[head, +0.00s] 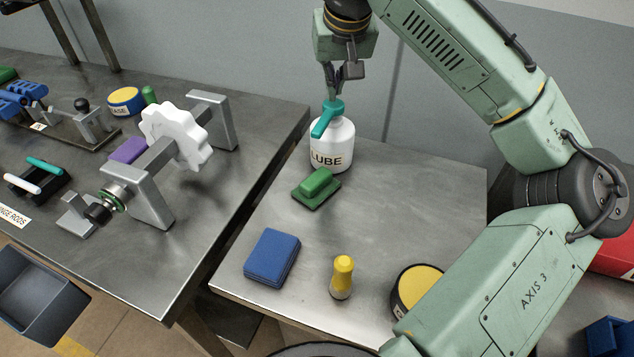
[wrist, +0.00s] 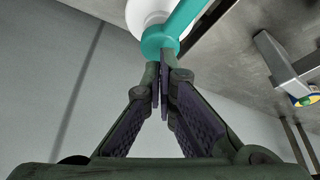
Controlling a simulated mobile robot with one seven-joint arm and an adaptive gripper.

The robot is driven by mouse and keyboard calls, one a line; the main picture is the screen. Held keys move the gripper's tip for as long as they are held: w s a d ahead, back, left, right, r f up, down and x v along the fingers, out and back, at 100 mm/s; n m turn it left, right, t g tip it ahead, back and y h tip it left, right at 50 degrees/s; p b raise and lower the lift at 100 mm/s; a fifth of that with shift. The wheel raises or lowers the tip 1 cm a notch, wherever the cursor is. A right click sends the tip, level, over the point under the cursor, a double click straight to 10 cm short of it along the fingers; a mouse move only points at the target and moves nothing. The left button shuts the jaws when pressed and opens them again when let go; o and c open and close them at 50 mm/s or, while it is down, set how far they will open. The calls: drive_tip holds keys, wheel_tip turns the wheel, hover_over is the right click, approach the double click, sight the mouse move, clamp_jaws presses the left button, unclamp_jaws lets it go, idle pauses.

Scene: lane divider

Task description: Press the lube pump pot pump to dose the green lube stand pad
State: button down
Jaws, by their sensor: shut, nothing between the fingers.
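The lube pump pot (head: 332,147) is a white bottle marked "LUBE", upright at the back left of the right-hand metal table. Its teal pump head (head: 326,118) points its spout toward the front left, over the green pad side. The green lube stand pad (head: 316,187) lies on the table just in front of the pot. My gripper (head: 331,97) is shut and empty, pointing down right above the pump head. In the wrist view the fingertips (wrist: 161,64) meet at the teal pump head (wrist: 160,42); whether they touch it I cannot tell. The white pot (wrist: 146,12) is partly cut off there.
A blue block (head: 272,257), a yellow-topped bottle (head: 342,277) and a yellow-topped round tin (head: 418,287) stand toward the front. The left table holds a bracket with a white wheel (head: 177,137). The table's middle right is clear.

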drive_tip(key=shift+f, duration=0.1)
drive_tip(key=shift+f+b, duration=0.85)
drive_tip(key=shift+f, duration=0.5)
drive_tip(key=shift+r, duration=0.15)
drive_tip(key=shift+r+p, duration=1.25)
drive_tip(key=shift+r, duration=0.05)
wheel_tip(320, 180, up, 2)
drive_tip(key=shift+r+p, duration=0.2)
drive_tip(key=shift+p, duration=0.85)
drive_tip(key=shift+r, duration=1.8)
drive_tip(key=shift+s+f, duration=0.1)
